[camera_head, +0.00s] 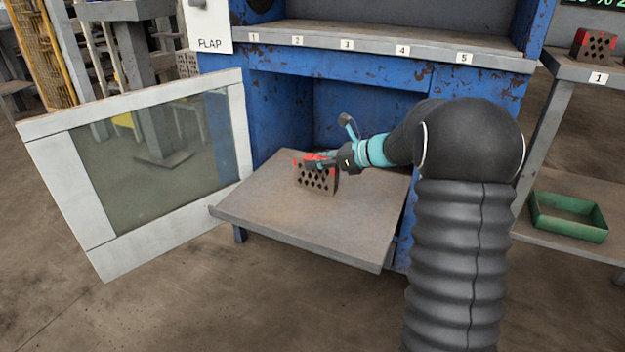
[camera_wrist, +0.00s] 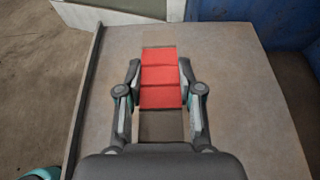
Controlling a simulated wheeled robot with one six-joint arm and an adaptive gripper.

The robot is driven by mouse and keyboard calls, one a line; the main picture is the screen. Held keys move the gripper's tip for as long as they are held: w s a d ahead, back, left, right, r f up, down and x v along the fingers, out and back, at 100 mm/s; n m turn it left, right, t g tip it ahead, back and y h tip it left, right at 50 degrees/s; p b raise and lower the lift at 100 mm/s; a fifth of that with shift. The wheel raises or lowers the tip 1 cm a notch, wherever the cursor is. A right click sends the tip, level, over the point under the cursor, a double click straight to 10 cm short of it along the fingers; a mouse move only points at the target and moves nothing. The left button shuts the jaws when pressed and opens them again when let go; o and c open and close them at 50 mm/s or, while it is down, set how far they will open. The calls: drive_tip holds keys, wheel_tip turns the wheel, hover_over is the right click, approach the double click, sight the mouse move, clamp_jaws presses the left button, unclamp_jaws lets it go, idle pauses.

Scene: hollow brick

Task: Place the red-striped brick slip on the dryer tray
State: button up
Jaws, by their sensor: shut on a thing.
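The red-striped brick slip (camera_head: 317,180) is a brown brick with diamond-shaped holes in its side and red on top. It appears upright over the middle of the flat grey-brown tray (camera_head: 290,230) in front of the blue dryer. My gripper (camera_head: 324,161) is shut on it from above. In the wrist view my fingers (camera_wrist: 160,82) lie along both sides of the brick's red and brown top (camera_wrist: 160,55), over the tray (camera_wrist: 245,120). Whether its underside touches the tray cannot be told.
The white-framed glass flap (camera_head: 105,245) stands open left of the tray. A shelf (camera_head: 390,42) numbered 1 to 5 runs above. At right, another red-marked brick (camera_head: 594,46) sits on a rack, with a green bin (camera_head: 568,216) below. Much of the tray is bare.

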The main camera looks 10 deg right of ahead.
sight(312, 176)
drive_tip(key=shift+w+a+f, duration=0.15)
drive_tip(key=shift+a+f, duration=0.25)
drive_tip(key=shift+a, duration=0.3)
drive_tip(key=shift+f+b, duration=0.55)
drive_tip(key=shift+f, duration=1.4)
drive_tip(key=shift+f, duration=0.15)
drive_tip(key=o, duration=1.2)
drive_tip(key=shift+c, duration=0.2)
